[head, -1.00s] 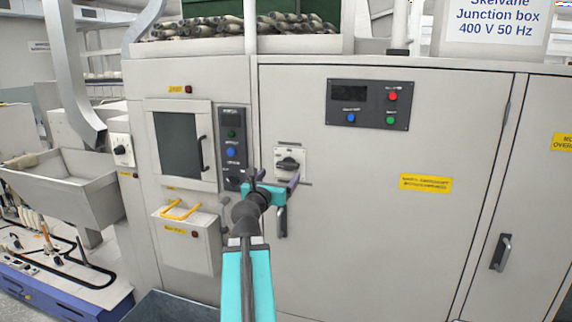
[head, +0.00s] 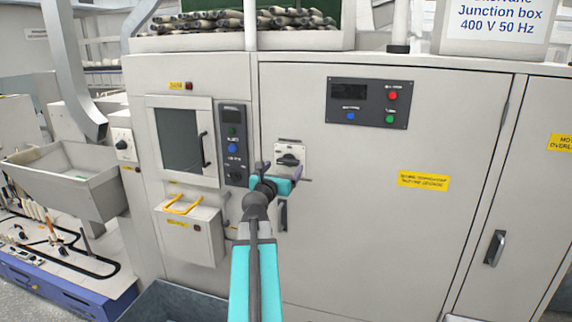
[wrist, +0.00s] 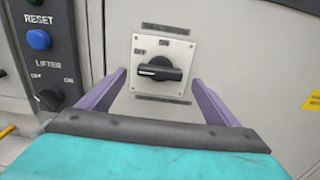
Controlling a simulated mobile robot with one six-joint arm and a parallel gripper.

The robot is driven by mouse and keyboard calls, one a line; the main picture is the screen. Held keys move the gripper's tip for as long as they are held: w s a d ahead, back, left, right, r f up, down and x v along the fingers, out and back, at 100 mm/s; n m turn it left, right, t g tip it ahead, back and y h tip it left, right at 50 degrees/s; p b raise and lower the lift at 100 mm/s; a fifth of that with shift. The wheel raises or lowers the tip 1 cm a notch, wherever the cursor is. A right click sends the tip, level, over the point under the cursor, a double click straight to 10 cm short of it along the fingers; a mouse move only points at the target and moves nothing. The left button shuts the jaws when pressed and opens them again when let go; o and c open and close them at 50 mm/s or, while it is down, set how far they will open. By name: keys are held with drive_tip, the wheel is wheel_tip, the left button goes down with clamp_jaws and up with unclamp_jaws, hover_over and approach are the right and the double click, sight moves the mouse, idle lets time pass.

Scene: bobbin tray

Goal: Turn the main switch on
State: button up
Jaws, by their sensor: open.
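The main switch (head: 289,160) is a black rotary knob on a pale square plate on the grey cabinet door. In the wrist view the knob (wrist: 160,69) lies roughly horizontal, with its plate (wrist: 180,86) in full sight and an OFF mark at its left. My gripper (head: 282,173) is in front of and just below the switch in the head view. In the wrist view my gripper's (wrist: 160,88) two purple fingers are spread apart, one to each side of the plate's lower part. Nothing is between them in their grip; I cannot tell the remaining distance to the knob.
Left of the switch is a dark control panel (head: 233,145) with a blue button and a LIFTER knob (wrist: 49,99). A door handle (head: 283,216) sits below the switch. A yellow-handled box (head: 188,232) protrudes at lower left.

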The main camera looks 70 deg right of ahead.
sight(287, 164)
drive_tip(key=shift+w+d+p, duration=0.1)
drive_tip(key=shift+d+p, duration=0.25)
drive_tip(key=shift+d, duration=1.7)
drive_tip(key=c, duration=1.1)
drive_tip(key=shift+o, duration=0.2)
